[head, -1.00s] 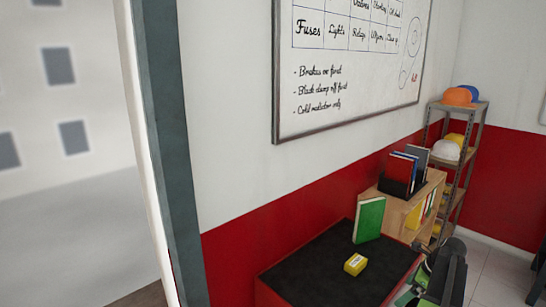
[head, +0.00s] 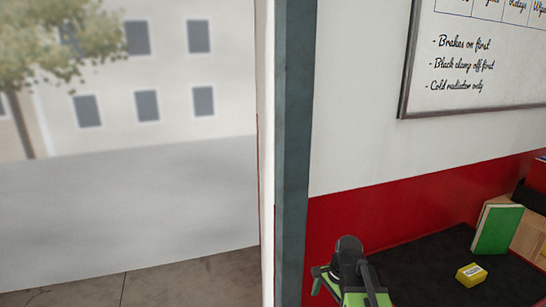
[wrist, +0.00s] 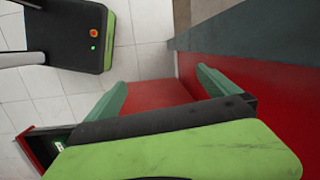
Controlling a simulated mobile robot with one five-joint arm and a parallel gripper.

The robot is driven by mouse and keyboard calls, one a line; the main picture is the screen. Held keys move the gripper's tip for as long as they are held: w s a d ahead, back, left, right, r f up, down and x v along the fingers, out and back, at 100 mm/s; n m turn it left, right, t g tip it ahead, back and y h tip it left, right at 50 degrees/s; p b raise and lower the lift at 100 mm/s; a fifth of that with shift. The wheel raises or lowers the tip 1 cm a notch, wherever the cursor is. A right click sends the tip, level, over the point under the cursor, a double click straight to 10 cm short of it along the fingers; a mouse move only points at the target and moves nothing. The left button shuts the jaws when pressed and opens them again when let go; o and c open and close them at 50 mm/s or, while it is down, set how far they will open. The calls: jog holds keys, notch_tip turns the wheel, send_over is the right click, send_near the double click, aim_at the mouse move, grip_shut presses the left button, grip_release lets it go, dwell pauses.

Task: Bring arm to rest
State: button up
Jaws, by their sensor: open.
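My gripper (wrist: 162,80) shows in the wrist view with its two green fingers spread apart and nothing between them. Red surface and pale floor tiles lie beyond the fingertips. In the head view, my black and green arm (head: 350,262) is at the bottom, in front of the left part of the black-topped red bench (head: 420,262). I cannot tell its height above the bench from this view. The arm appears clear of the yellow box (head: 471,274) and the green book (head: 497,229) on the bench.
A grey post (head: 293,150) stands left of the bench, beside an opening to the outside. A whiteboard (head: 478,60) hangs on the white and red wall. In the wrist view, the red wall (wrist: 275,70) is close on the right and tiled floor (wrist: 140,25) is open at the upper middle.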

jog(key=s+n, duration=0.1)
jog(key=n, duration=0.3)
jog(key=s+a+f+n+h, duration=0.1)
jog(key=s+n, duration=0.1)
jog(key=n, duration=0.2)
jog(key=s+a+n+h, duration=0.1)
jog(key=s+n, duration=0.1)
jog(key=n, duration=0.3)
jog(key=shift+s+f, duration=0.15)
jog(key=shift+s, duration=0.1)
